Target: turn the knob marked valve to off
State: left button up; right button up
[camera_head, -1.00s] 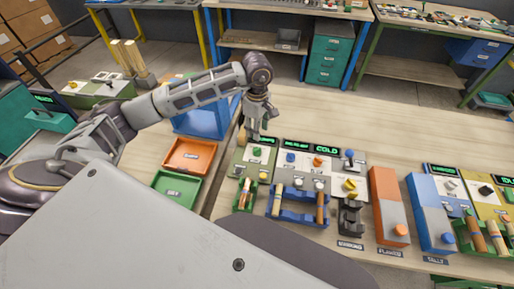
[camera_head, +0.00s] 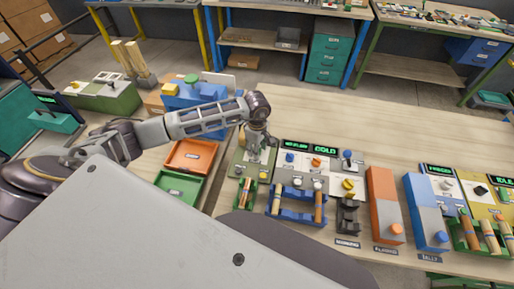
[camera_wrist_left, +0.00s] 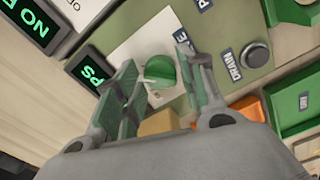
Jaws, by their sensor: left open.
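In the left wrist view, a round green knob (camera_wrist_left: 160,70) sits on a white patch of a green panel (camera_wrist_left: 225,35). A partly hidden label ending in "VE" (camera_wrist_left: 185,38) is beside it. My left gripper (camera_wrist_left: 155,90) is open, with one finger on each side of the knob. I cannot tell whether the fingers touch it. In the head view my left gripper (camera_head: 258,155) points down over the green panel (camera_head: 240,168) and hides the knob. The knob's setting is not clear. My right gripper is not in view.
A dark knob (camera_wrist_left: 257,55) labelled DRAIN is close to the green knob. Lit green displays (camera_wrist_left: 90,65) stand beside the panel. An orange tray (camera_head: 188,157) and a green tray (camera_head: 178,187) lie left. A panel with several knobs (camera_head: 305,162) is right. The bench behind is clear.

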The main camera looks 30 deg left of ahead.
pick_arm(q)
jog(key=shift+f, duration=0.2)
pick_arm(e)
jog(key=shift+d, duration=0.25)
pick_arm(q)
jog(key=c, duration=0.8)
jog(key=shift+o, duration=0.2)
